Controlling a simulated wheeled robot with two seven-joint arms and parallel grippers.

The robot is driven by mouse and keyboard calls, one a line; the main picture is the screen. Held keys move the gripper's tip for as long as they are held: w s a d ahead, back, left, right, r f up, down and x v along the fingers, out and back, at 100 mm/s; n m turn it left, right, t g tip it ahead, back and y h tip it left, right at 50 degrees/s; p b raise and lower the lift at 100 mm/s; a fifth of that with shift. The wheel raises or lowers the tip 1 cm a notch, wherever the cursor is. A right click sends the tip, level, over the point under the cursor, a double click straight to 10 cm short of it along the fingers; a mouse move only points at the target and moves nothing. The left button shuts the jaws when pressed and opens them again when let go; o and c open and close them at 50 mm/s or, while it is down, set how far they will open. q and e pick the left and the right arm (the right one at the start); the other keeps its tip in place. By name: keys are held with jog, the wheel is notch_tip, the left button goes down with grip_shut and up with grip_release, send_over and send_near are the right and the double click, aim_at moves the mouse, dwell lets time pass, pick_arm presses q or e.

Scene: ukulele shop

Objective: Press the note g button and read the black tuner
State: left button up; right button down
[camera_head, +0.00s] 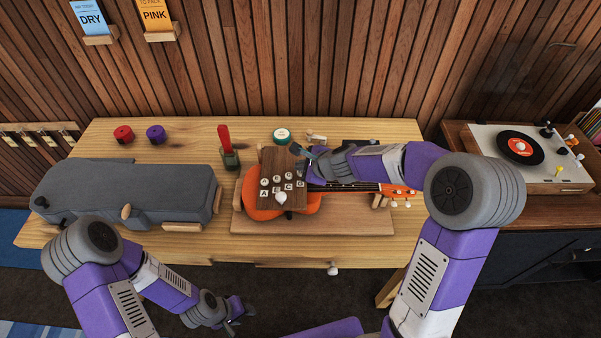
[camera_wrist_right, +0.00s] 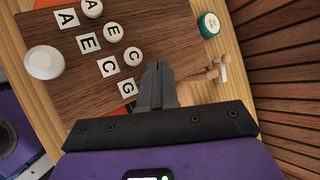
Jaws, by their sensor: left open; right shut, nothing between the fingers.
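The dark wooden button board (camera_head: 275,162) lies over the orange ukulele body (camera_head: 258,212). It carries round white buttons beside letter tiles A, E, C and G. The G tile (camera_wrist_right: 127,88) shows in the right wrist view; the G button is hidden behind my right fingers. My right gripper (camera_wrist_right: 155,68) is shut and empty, its tips over the board beside the G tile; contact cannot be told. It also shows in the head view (camera_head: 299,156). A black shape (camera_head: 360,142) behind my right arm may be the tuner; no reading is visible. My left gripper (camera_head: 238,311) is open and empty, before the table.
A large white knob (camera_wrist_right: 44,62) sits on the board. A grey case (camera_head: 150,190) fills the table's left. A turntable (camera_head: 530,150) stands at right.

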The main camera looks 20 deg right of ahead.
jog(key=shift+f+b, duration=0.5)
jog(key=shift+f, duration=0.05)
dwell(0.7)
jog(key=shift+r, duration=0.1)
jog(key=shift+r+p, duration=0.9)
jog(key=shift+p, duration=0.05)
notch_tip(320, 180, up, 5)
jog(key=p, duration=0.5)
jog(key=shift+r, duration=0.1)
dwell(0.6)
